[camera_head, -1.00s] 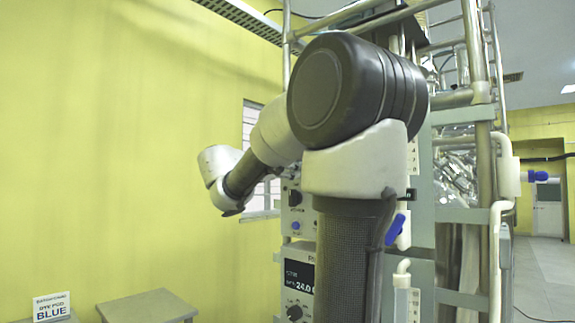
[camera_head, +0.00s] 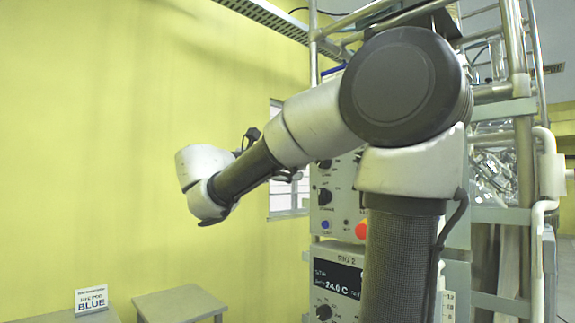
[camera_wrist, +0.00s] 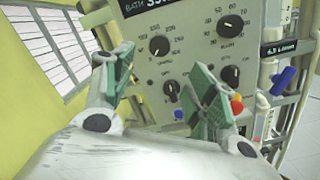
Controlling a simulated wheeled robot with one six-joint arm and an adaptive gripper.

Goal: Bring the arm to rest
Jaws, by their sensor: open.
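My gripper (camera_wrist: 162,92) is open in the wrist view, with its two green-padded fingers spread apart and nothing between them. The control panel (camera_wrist: 187,63) with black knobs lies beyond the fingers. I cannot tell the exact gap between the fingers and the panel. In the head view my arm is raised and bent, reaching left from the large dark joint. Only a small dark part of my gripper (camera_head: 248,139) shows there, behind the forearm; the rest is hidden.
The reactor frame (camera_head: 524,150) with metal pipes stands behind my arm at the right. A panel with a temperature display (camera_head: 336,280) is below. A grey side table (camera_head: 180,305) and a BLUE sign (camera_head: 91,300) are at lower left. The yellow wall's side is open.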

